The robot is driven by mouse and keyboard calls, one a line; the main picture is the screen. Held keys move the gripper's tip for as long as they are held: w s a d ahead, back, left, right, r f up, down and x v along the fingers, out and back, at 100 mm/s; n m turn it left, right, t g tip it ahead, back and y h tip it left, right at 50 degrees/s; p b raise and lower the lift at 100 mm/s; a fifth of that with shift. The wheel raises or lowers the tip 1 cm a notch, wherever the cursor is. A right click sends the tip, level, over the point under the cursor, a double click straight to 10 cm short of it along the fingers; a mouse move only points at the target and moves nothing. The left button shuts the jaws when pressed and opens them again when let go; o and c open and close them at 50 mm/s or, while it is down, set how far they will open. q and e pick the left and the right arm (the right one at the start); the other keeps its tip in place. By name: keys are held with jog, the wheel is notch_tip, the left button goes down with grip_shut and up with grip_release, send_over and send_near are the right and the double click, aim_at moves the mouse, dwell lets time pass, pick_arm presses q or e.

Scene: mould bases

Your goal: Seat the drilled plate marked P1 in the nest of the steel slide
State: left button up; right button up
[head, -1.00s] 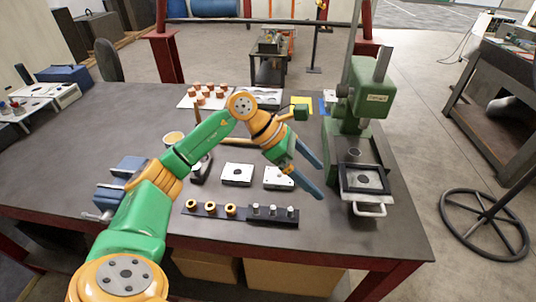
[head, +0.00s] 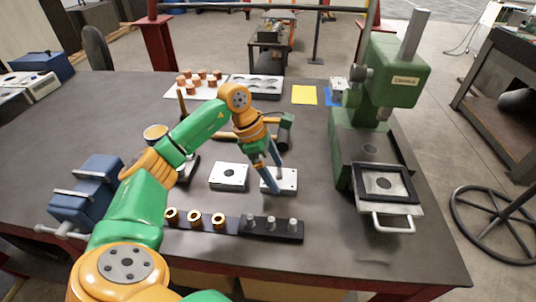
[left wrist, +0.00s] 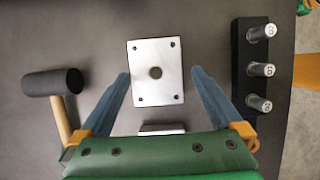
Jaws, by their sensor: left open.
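Two pale drilled plates lie flat on the dark bench. The left plate (head: 229,177) stands clear; the right plate (head: 290,181) is under my left gripper (head: 273,178). I cannot read a P1 mark on either. In the left wrist view, a plate (left wrist: 155,55) with a big centre hole and small corner holes lies between my open fingers (left wrist: 160,75), apart from both. Another plate (left wrist: 161,127) is mostly hidden behind the gripper body. The steel slide (head: 402,209) with its dark-framed nest (head: 383,184) sits at the green press. My right gripper is out of view.
A dark rack (head: 290,237) of pins, beside several brass rings (head: 195,219), lies in front of the plates. A mallet (head: 286,131) lies behind them. The green press (head: 390,80) rises over the slide. A blue vise (head: 88,185) stands left. Bench between plate and slide looks clear.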

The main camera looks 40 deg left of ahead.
pick_arm(q)
jog(key=shift+s+d+f, duration=0.15)
jog(key=shift+d+f, duration=0.05)
jog(key=shift+f, duration=0.5)
jog(key=shift+w+a+f, duration=0.1)
jog(key=shift+w+f, duration=0.25)
jog(key=shift+w, duration=0.35)
jog(key=shift+c, duration=0.6)
jog(key=shift+r, duration=0.15)
jog(key=c, duration=1.4)
jog(key=shift+r+p, duration=0.25)
jog(key=shift+p, duration=0.05)
jog(key=shift+c, duration=0.2)
jog(key=shift+r+p, duration=0.6)
jog(key=shift+r, duration=0.15)
